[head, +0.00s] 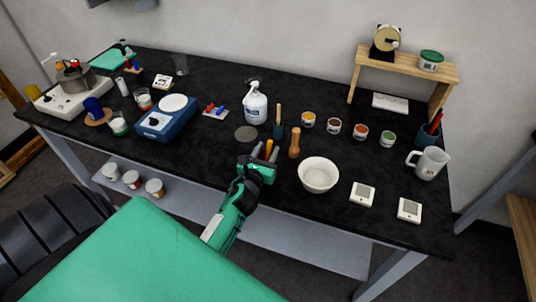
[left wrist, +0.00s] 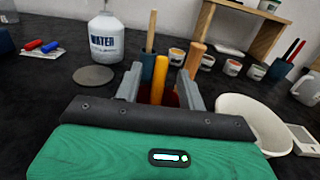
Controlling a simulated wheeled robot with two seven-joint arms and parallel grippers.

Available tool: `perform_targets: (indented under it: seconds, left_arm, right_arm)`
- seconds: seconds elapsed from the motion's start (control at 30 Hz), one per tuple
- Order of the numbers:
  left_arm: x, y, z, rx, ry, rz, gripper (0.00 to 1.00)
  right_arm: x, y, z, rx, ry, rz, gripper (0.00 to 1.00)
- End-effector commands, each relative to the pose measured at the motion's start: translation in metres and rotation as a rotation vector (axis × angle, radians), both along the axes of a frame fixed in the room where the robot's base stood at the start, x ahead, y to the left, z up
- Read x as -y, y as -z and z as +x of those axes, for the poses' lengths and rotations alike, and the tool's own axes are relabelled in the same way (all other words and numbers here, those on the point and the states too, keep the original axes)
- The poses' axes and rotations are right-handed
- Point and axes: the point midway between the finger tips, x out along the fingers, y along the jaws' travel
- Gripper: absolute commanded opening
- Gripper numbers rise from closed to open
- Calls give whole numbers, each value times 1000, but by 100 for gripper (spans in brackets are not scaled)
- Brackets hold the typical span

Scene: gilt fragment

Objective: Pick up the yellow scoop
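A yellow-orange upright handle, which looks like the yellow scoop (left wrist: 160,78), stands between the fingers of my left gripper (left wrist: 160,88). My left gripper (head: 265,152) is open, with one finger on each side of the handle and gaps visible between. The scoop's lower end is hidden by the gripper; a reddish-brown surface shows around its base. My right gripper is not in view.
A wooden pestle-like piece (head: 294,143) stands just right of the gripper, and a white bowl (head: 318,188) beyond it. A blue holder with a wooden handle (head: 279,130) stands behind. A grey disc (head: 246,133) and a water bottle (head: 255,108) are behind left.

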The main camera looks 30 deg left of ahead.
Motion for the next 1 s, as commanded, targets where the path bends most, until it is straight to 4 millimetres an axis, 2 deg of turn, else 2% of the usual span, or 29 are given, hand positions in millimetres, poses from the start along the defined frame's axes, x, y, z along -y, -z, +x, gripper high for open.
perform_targets:
  seconds: [0.03, 0.2, 0.43, 0.47, 0.6, 0.67, 1.0]
  left_arm:
    - [-1, -3, 7, 0, 0, -1, 40]
    - [-5, -1, 20, 0, 0, -1, 40]
    - [-5, 0, 20, 0, 0, 0, 40]
    - [-5, 0, 20, 0, 0, 0, 38]
    - [-5, 0, 20, 0, 0, 0, 11]
    - [-5, 0, 20, 0, 0, 0, 0]
    - [-5, -1, 20, 0, 0, 0, 0]
  right_arm:
    - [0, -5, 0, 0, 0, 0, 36]
    - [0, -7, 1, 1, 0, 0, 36]
    - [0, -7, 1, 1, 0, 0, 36]
    - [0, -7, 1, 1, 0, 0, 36]
    - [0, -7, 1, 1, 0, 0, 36]
    - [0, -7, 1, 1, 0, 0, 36]
    - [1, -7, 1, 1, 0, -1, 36]
